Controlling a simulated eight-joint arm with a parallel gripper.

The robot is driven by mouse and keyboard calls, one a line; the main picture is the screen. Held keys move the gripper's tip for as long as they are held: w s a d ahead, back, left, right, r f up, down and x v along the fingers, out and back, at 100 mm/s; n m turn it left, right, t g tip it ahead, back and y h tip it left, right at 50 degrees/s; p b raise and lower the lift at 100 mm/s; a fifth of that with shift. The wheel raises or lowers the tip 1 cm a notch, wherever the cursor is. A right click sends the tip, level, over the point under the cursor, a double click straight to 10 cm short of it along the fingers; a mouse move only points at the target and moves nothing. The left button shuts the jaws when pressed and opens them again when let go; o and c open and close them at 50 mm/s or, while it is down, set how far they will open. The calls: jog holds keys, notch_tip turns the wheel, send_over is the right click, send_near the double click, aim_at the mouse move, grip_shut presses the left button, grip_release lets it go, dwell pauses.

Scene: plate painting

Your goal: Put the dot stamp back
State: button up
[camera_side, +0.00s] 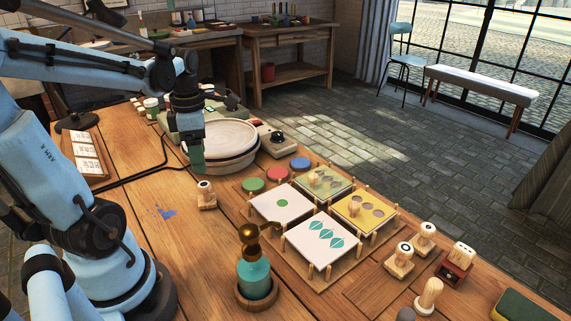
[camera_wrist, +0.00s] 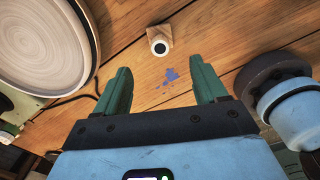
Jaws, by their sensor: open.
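A wooden stamp (camera_side: 206,195) with a dark dot on its pale top stands upright on the table, left of the tiles. I take it as the dot stamp. It also shows in the wrist view (camera_wrist: 160,39), ahead of my fingertips and roughly centred between them. My gripper (camera_side: 197,160) is above the table beside the round wheel, behind the stamp in the side view. Its green fingers (camera_wrist: 160,68) are apart with nothing between them. Other stamps stand at the right: two with round top marks (camera_side: 400,262) (camera_side: 425,238) and one on a red block (camera_side: 455,262).
A pale round wheel (camera_side: 222,138) is close to my gripper. A teal bottle (camera_side: 257,278) stands in front of the tiles (camera_side: 320,243). Red, green and blue pads (camera_side: 277,174) lie behind them. Blue paint (camera_side: 166,212) marks the table. A flat wooden board (camera_side: 370,288) beside the right-hand stamps looks bare.

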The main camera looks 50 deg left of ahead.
jog(key=shift+w+d+r+m, duration=0.15)
jog(key=shift+d+r+m, duration=0.1)
jog(key=shift+m, duration=0.15)
jog(key=w+d+m+t, duration=0.2)
jog(key=d+m, duration=0.6)
jog(key=m, duration=0.7)
jog(key=w+d+r+m+t, duration=0.1)
jog(key=w+d+m+t, duration=0.2)
jog(key=m, duration=1.2)
jog(key=shift+w+d+m+t, duration=0.35)
jog(key=shift+d+t, duration=0.75)
jog(key=shift+d, duration=1.5)
